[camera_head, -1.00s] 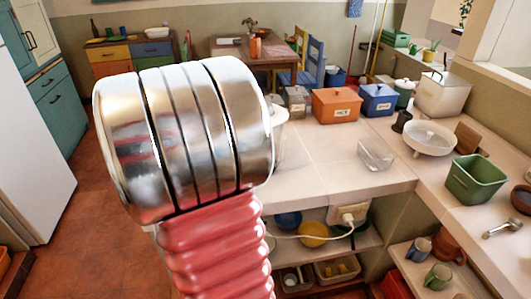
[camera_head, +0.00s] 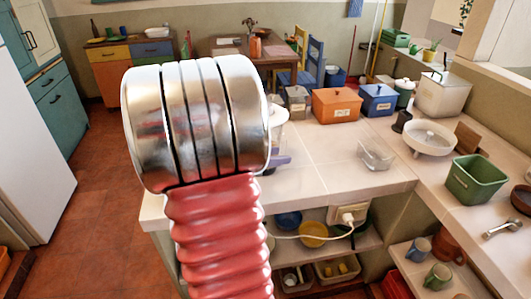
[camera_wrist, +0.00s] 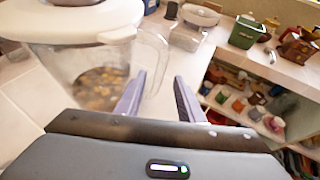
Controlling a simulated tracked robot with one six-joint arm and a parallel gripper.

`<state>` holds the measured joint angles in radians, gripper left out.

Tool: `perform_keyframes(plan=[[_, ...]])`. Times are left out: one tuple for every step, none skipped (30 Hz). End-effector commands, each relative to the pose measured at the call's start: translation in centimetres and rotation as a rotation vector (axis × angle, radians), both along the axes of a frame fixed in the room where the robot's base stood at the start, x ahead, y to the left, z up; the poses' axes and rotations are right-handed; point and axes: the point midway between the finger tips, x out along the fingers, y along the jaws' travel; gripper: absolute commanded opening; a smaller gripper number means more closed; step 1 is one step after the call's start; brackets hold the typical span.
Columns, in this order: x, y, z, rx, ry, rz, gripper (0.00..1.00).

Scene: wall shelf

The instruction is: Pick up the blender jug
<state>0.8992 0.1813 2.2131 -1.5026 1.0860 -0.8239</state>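The blender jug (camera_wrist: 95,75) fills the left of the wrist view. It is clear, with a white lid (camera_wrist: 85,25), a handle (camera_wrist: 158,62) on its right side and brown chunks inside. My gripper (camera_wrist: 160,77) is open, its two purple fingers apart. The handle's lower part shows between the fingers in the picture; I cannot tell whether it lies between them or beyond. In the head view my arm hides most of the jug, with a pale part (camera_head: 279,112) showing at its right edge above a bit of purple finger.
The white counter (camera_head: 330,175) is clear around a glass dish (camera_head: 376,153). An orange box (camera_head: 336,105) and a blue box (camera_head: 378,100) stand at the back. A white bowl (camera_head: 430,138) and green bin (camera_head: 474,178) are to the right. A white cord (camera_head: 300,236) hangs below the counter.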

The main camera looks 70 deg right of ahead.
Motion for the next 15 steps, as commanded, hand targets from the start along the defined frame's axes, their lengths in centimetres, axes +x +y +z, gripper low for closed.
perform_keyframes(plan=[[-0.4, -0.6, -0.3, 0.001, 0.001, -0.004, 0.35], [-0.7, -1.0, -0.4, 0.0, 0.001, -0.004, 0.35], [-0.9, -1.4, -0.6, 0.001, 0.0, -0.003, 0.35], [-1.1, -1.6, -0.7, 0.0, 0.0, -0.003, 0.35], [-1.2, -1.9, -0.8, 0.0, 0.0, -0.003, 0.35], [-1.4, -2.2, -1.0, 0.001, 0.001, -0.003, 0.35], [-1.5, -2.3, -1.1, 0.001, 0.001, -0.003, 0.35], [-1.6, -2.4, -1.1, 0.0, 0.001, -0.002, 0.35], [-1.6, -2.5, -1.2, 0.0, 0.0, -0.001, 0.35], [-1.6, -2.6, -1.2, 0.0, 0.0, -0.001, 0.35], [-1.7, -2.6, -1.2, 0.0, 0.0, 0.0, 0.35], [-1.6, -2.6, -1.2, 0.0, 0.0, 0.0, 0.35], [-1.6, -2.6, -1.2, 0.0, 0.0, 0.0, 0.35], [-1.6, -2.6, -1.2, 0.0, 0.0, 0.0, 0.35], [-1.6, -2.6, -1.2, 0.0, 0.0, 0.0, 0.35]])
